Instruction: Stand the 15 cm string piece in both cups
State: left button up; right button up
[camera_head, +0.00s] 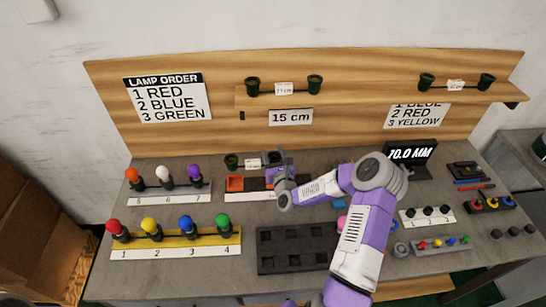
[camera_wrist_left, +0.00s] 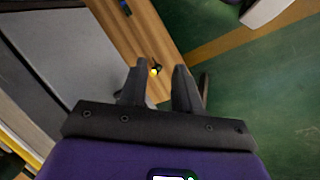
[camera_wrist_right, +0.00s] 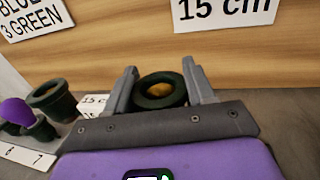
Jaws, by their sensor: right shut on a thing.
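A string piece with two dark green sockets and a white 15 cm label (camera_head: 252,162) is at the back of the bench, left of centre. My right gripper (camera_head: 278,157) is shut on its right socket (camera_wrist_right: 160,92). The left socket (camera_head: 231,161) shows in the right wrist view too (camera_wrist_right: 50,100), upright and free. I cannot tell whether the piece touches the bench. An orange-topped block (camera_head: 235,184) lies in front of it, partly hidden by my right arm. No cups can be told apart for certain. My left gripper (camera_wrist_left: 162,66) is open and empty, pointing down towards the floor.
Two similar string pieces sit on the shelf, one above the 15 cm sign (camera_head: 285,88) and one at the right (camera_head: 456,85). Bulbs stand in a numbered rack (camera_head: 190,240) and a rear strip (camera_head: 140,199). A dark tray (camera_head: 285,262) lies in front.

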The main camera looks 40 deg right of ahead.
dwell(0.3)
jog(key=shift+f+b, duration=0.15)
jog(key=shift+b, duration=0.15)
jog(key=shift+f+b, duration=2.35)
jog(key=shift+f, duration=0.35)
jog(key=shift+a+f+b, duration=0.1)
jog(key=shift+f+b, duration=1.5)
jog(key=shift+b, duration=0.1)
jog(key=o, duration=1.2)
jog(key=shift+s, duration=0.2)
